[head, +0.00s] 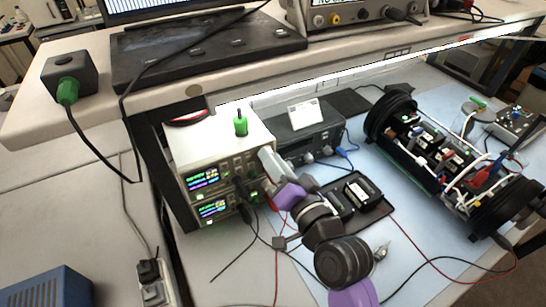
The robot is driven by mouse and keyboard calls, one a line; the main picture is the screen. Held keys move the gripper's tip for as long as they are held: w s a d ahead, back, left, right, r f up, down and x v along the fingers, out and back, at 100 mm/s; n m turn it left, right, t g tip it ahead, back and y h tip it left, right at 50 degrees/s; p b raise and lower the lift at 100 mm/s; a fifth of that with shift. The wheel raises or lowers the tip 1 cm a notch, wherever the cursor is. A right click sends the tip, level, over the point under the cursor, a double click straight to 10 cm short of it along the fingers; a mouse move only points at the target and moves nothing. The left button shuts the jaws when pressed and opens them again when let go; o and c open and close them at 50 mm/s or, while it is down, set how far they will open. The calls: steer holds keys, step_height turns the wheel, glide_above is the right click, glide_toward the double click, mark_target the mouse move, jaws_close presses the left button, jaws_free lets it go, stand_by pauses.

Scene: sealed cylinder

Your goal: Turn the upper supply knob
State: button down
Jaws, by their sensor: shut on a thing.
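Two white power supplies stand stacked under the shelf at the left. The upper supply (202,177) has a lit display with green and blue figures. The lower supply (213,209) has a similar lit display. My gripper (243,184) is at the right part of the upper supply's front panel, shut on the upper supply knob. The knob itself is hidden by the fingers. My arm reaches in from the lower right and covers part of both front panels.
A green-topped item (240,124) stands on the supplies. A dark instrument (310,135) is to their right. A black tray (350,200) lies beside my arm. An open cylinder assembly (440,160) fills the right. Red and black cables cross the bench front. The shelf edge hangs above.

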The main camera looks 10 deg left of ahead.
steer(key=shift+m, duration=0.3)
steer(key=c, duration=1.5)
jaws_free()
steer(key=shift+o, duration=0.2)
steer(key=shift+d, duration=0.1)
steer(key=b+v, duration=0.2)
steer(key=v, duration=0.5)
steer(key=shift+s+d, duration=0.2)
steer(key=shift+s, duration=0.15)
